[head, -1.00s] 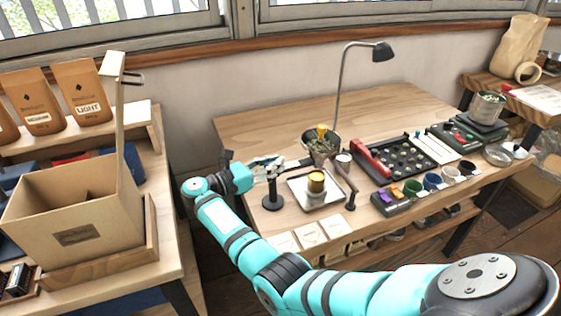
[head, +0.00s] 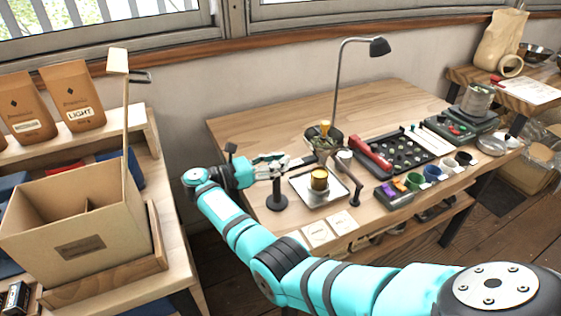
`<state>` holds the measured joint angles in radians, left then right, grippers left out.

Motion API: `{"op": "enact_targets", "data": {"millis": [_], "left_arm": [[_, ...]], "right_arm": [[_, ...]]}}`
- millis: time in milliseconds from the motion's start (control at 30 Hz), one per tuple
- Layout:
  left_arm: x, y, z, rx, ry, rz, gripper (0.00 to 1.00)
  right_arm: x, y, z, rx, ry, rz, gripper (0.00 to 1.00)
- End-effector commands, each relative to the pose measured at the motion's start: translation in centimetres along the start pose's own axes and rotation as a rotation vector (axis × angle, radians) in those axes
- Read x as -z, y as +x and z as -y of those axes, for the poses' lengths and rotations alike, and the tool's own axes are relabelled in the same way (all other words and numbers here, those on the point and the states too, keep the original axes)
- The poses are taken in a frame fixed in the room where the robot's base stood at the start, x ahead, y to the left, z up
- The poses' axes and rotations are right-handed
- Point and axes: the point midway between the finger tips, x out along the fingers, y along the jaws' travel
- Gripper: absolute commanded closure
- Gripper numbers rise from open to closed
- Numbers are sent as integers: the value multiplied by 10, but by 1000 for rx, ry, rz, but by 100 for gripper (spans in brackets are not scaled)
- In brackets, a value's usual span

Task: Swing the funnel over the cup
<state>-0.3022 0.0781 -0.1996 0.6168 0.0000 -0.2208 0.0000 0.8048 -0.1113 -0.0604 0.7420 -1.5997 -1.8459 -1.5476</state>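A dark funnel (head: 321,145) with a yellow piece at its top sits on a thin swing arm behind the scale. The arm runs left toward a black post (head: 277,192). A gold-topped cup (head: 319,180) stands on a white square tray (head: 335,197), in front of the funnel. The funnel is not above the cup in the head view. My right gripper (head: 272,163) is at the top of the black post, left of the funnel, with its fingers pointing right. Whether its fingers are closed on the swing arm is too small to tell. My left gripper is not in view.
A second dark post and handle (head: 355,192) stands right of the tray. A desk lamp (head: 378,47) rises behind the funnel. A bean grid tray (head: 405,147) and several colored cups lie right. A cardboard box (head: 75,225) stands left. Bare tabletop lies behind the funnel.

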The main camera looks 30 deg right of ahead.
Motion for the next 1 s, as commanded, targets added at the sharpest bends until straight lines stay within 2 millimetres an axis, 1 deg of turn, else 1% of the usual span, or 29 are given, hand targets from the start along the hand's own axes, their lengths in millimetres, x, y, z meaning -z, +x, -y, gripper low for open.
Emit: {"op": "enact_targets", "data": {"millis": [33,100,133,367,467,567,800,900,1000], "left_arm": [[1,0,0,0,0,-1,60],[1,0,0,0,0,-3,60],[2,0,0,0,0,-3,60],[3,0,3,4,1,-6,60],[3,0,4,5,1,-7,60],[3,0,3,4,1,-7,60],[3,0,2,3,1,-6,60],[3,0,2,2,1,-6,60],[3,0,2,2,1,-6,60]], "right_arm": [[-1,-5,-2,-11,3,-5,75],[-1,-4,-1,-10,2,-4,66],[0,-4,-1,-9,1,-4,63],[0,-2,0,-4,-2,-2,63],[-2,-1,0,-2,-1,-1,63],[-13,-2,-1,-2,2,-1,63],[-60,-4,-2,-5,4,-2,63],[-77,-5,-2,-7,3,-2,63],[-90,-6,-3,-8,1,-2,63]]}}
